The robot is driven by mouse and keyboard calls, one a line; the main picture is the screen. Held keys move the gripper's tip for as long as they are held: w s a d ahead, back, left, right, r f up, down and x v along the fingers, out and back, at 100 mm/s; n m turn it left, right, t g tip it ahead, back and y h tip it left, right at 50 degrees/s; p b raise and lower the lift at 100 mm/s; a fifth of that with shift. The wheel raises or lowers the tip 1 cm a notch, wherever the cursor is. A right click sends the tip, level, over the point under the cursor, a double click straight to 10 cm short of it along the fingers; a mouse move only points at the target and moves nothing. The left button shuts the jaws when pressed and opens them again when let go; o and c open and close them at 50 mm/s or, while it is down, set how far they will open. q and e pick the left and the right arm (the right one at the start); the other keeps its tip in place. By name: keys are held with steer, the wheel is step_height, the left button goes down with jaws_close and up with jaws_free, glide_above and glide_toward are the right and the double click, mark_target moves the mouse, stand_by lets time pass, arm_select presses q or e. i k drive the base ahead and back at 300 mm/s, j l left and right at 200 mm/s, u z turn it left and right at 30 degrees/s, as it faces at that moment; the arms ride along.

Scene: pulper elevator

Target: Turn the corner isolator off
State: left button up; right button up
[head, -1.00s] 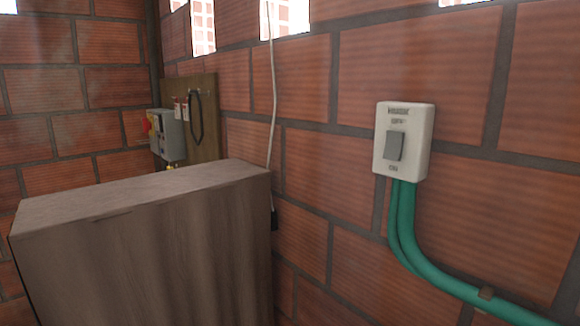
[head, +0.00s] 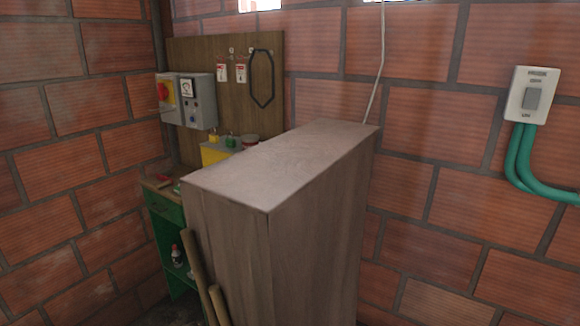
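In the head view, a grey electrical box (head: 198,101) with a dial and small controls is mounted in the corner at the left. The knob's position is too small to read. A white switch plate (head: 528,94) with a grey rocker and green conduit is on the right wall, marked with small text. Neither of my grippers is in view.
A tall wooden cabinet (head: 318,220) stands in the middle, in front of the corner. Behind it are a green bench (head: 166,207), a yellow container (head: 213,154) and a wooden board (head: 192,50) with two tags and a black loop. Wooden poles (head: 197,262) lean at the cabinet's left.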

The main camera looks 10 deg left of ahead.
mark_target(162, 92)
steer(key=j+u, duration=0.1)
steer(key=j, duration=0.3)
steer(key=i+j+u, duration=0.1)
steer(key=j, duration=0.3)
steer(key=i+j, duration=0.15)
steer(key=j, duration=0.2)
steer(key=i+j+u, duration=0.15)
steer(key=j, duration=0.25)
steer(key=j+u, duration=0.1)
steer(key=j, duration=0.25)
steer(key=i+j+u, duration=0.1)
steer(key=j, duration=0.25)
steer(key=i+j, duration=0.2)
steer(key=j, duration=0.15)
steer(key=i+j+u, duration=0.1)
steer(key=i+u, duration=0.15)
steer(key=i, duration=0.4)
steer(key=i+u, duration=0.3)
steer(key=i, duration=0.35)
